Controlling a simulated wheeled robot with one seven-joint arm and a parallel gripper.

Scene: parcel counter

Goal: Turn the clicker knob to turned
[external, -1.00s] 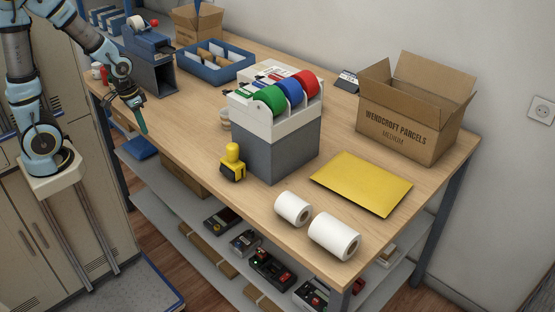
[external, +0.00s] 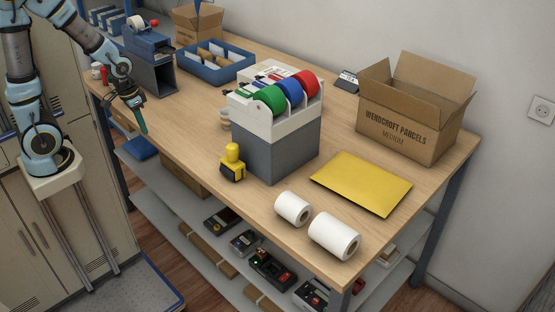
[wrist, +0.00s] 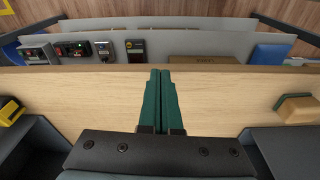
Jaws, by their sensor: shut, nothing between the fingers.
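My gripper (external: 143,129) hangs at the left, near the front edge of the counter. In the wrist view its two green fingers (wrist: 160,76) are pressed together with nothing between them. Several small devices stand on the shelf under the counter. One dark device (external: 245,242) has a small knob-like part on top; it seems to be the device (wrist: 104,49) in the wrist view. I cannot tell for sure which device carries the clicker knob, nor how the knob is set. My gripper is well apart from all of them.
The wooden counter (external: 190,140) carries a grey box with tape rolls (external: 280,150), a yellow dispenser (external: 232,165), white rolls (external: 334,236), a yellow envelope (external: 362,182) and a carton (external: 412,120). The shelf (external: 150,180) below also holds a blue item (external: 141,147) and cardboard.

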